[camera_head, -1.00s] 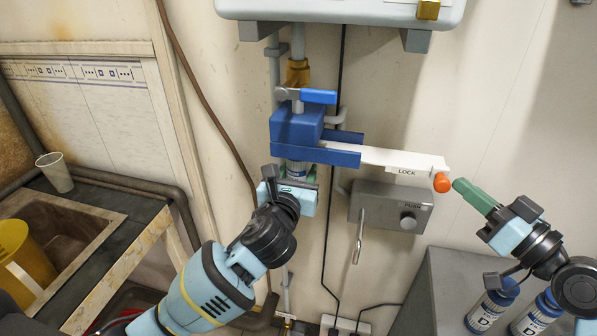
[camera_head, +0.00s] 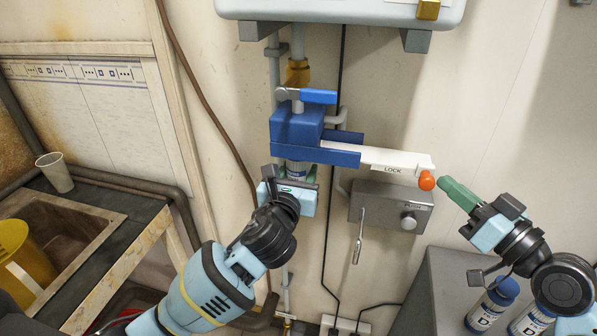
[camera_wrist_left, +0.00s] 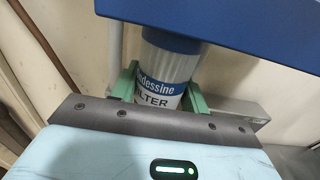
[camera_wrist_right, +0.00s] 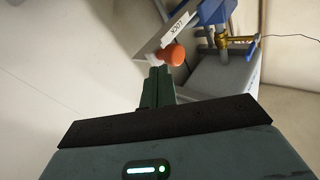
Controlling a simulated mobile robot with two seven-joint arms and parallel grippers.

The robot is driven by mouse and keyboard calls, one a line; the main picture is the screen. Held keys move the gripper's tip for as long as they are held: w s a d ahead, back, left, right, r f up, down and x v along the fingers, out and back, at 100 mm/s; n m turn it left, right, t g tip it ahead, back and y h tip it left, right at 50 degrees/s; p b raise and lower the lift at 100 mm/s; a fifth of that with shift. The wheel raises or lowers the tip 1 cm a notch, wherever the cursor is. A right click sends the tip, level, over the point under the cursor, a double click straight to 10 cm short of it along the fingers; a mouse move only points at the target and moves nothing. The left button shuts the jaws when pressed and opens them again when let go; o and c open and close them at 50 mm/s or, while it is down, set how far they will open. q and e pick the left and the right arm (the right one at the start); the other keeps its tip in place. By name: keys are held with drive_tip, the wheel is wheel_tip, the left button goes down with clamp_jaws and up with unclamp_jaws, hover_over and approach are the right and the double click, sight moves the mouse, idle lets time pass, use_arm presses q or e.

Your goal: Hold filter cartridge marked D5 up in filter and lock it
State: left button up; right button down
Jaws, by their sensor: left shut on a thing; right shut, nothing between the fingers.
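The blue filter housing (camera_head: 297,127) hangs on the wall pipe. A white lever marked LOCK (camera_head: 392,163) sticks out of it to the right and ends in an orange knob (camera_head: 426,181). My left gripper (camera_head: 298,177) is shut around a white and blue filter cartridge (camera_wrist_left: 168,75) directly under the housing. Its label shows part of a name and FILTER; no D5 mark is visible. My right gripper (camera_head: 447,188) is shut and empty, its green fingertips at the knob's right side. In the right wrist view the knob (camera_wrist_right: 173,55) is just beyond the fingertips; contact is likely but not certain.
A grey box with a PUSH button (camera_head: 391,206) is on the wall below the lever. A sink (camera_head: 65,236) and a cup (camera_head: 55,172) are at left. A blue-handled valve (camera_head: 318,96) is above the housing.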

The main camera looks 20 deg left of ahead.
drive_tip(key=shift+a, duration=0.3)
drive_tip(key=d, duration=0.7)
idle(0.7)
use_arm(q)
drive_tip(key=o, duration=1.1)
drive_tip(key=shift+o, duration=0.2)
drive_tip(key=shift+s+f, duration=0.1)
drive_tip(key=shift+s, duration=0.5)
drive_tip(key=s, duration=0.6)
drive_tip(key=shift+s, duration=0.3)
use_arm(e)
drive_tip(key=shift+f, duration=0.15)
